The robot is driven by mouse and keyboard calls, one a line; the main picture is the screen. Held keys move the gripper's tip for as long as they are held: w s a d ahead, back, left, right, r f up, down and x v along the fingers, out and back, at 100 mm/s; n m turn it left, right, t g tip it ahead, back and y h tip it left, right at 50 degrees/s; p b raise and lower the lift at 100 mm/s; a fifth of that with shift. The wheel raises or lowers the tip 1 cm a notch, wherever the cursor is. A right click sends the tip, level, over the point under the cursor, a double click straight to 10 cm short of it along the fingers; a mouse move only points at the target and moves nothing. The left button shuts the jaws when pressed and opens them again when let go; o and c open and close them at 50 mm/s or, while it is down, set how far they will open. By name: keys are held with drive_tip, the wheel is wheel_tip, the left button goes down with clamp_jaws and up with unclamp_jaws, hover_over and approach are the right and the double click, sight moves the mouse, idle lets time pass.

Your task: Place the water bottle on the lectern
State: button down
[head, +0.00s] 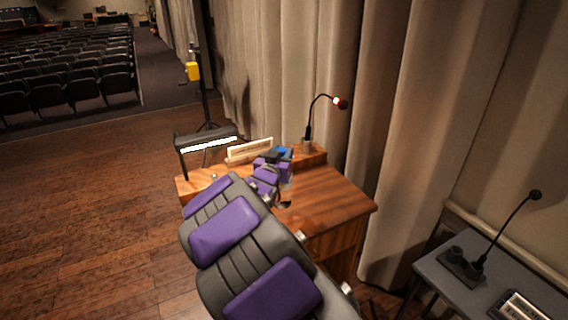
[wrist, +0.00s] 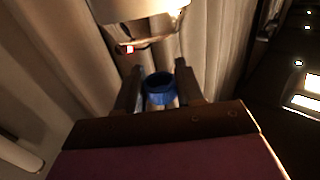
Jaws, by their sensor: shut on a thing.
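The water bottle shows as a blue round cap (wrist: 160,90) between the two fingers of my gripper (wrist: 160,78) in the wrist view. My gripper is shut on it. In the head view a blue patch of the bottle (head: 285,152) shows beyond my purple and grey arm, which hides most of the bottle. The lectern (head: 335,190) is the wooden stand in the middle of the head view. My gripper (head: 278,157) is over the lectern's top in the picture. I cannot tell whether the bottle's base touches the wood.
A gooseneck microphone (head: 308,130) rises at the lectern's back corner, near my gripper. A nameplate (head: 250,151) stands along its far edge. A curtain (head: 290,70) hangs close behind. A grey table (head: 480,285) with another microphone is at lower right. The lectern's right part is clear.

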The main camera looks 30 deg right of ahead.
drive_tip(key=shift+w+a+r, duration=0.1)
drive_tip(key=shift+w+a, duration=0.1)
drive_tip(key=shift+a, duration=0.35)
drive_tip(key=shift+w, duration=0.15)
drive_tip(key=d+f, duration=0.1)
drive_tip(key=f, duration=0.1)
drive_tip(key=d+f+b, duration=0.1)
drive_tip(key=shift+w+d+f, duration=0.1)
drive_tip(key=shift+d+f, duration=0.25)
drive_tip(key=shift+d, duration=0.05)
drive_tip(key=shift+a, duration=1.05)
drive_tip(key=c, duration=1)
unclamp_jaws()
drive_tip(key=shift+o, duration=1.4)
drive_tip(key=shift+d+f, duration=0.1)
drive_tip(key=shift+d, duration=0.45)
drive_tip(key=shift+d+f, duration=0.1)
drive_tip(key=shift+d, duration=0.2)
drive_tip(key=v, duration=0.8)
drive_tip(key=p+v, duration=0.1)
drive_tip(key=v, duration=0.4)
drive_tip(key=shift+w+a, duration=0.3)
drive_tip(key=shift+d, duration=0.1)
